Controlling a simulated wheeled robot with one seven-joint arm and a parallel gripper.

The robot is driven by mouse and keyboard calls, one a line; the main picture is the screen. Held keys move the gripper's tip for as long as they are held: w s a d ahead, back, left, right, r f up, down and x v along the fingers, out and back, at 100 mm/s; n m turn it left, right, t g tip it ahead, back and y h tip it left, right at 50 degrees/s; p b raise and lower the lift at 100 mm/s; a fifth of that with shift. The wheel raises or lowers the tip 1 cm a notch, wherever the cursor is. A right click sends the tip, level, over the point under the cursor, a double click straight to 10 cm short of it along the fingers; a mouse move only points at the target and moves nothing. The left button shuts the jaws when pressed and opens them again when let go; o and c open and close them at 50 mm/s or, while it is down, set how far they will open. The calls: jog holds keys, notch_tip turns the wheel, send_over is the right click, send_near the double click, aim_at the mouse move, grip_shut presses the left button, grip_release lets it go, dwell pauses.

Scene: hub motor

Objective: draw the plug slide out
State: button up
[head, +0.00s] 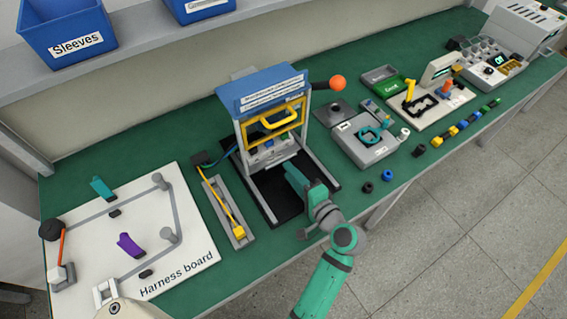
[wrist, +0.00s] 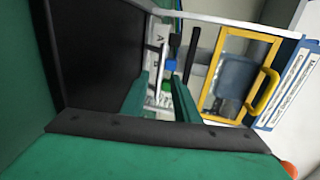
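The test station has a blue top (head: 262,92) and a yellow-framed door (head: 272,124) with a yellow handle; the door also shows in the wrist view (wrist: 238,75). Under the door is a pale grey assembly (head: 262,154), which seems to hold the plug slide; I cannot make out the slide clearly. My gripper (head: 290,170) is in front of this assembly, over the black base. In the wrist view my gripper (wrist: 161,86) has its two green fingers apart. A thin pale bar (wrist: 159,74) and small blue and green parts show between or beyond them; contact cannot be told.
A grey tray with a yellow connector (head: 239,232) and cable lies left of the station. The harness board (head: 190,262) is further left. An orange ball knob (head: 338,83) sticks out right of the station. A grey fixture (head: 365,150) stands to the right.

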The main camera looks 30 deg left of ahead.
aim_at(281, 162)
jog(key=shift+x, duration=2.55)
grip_shut()
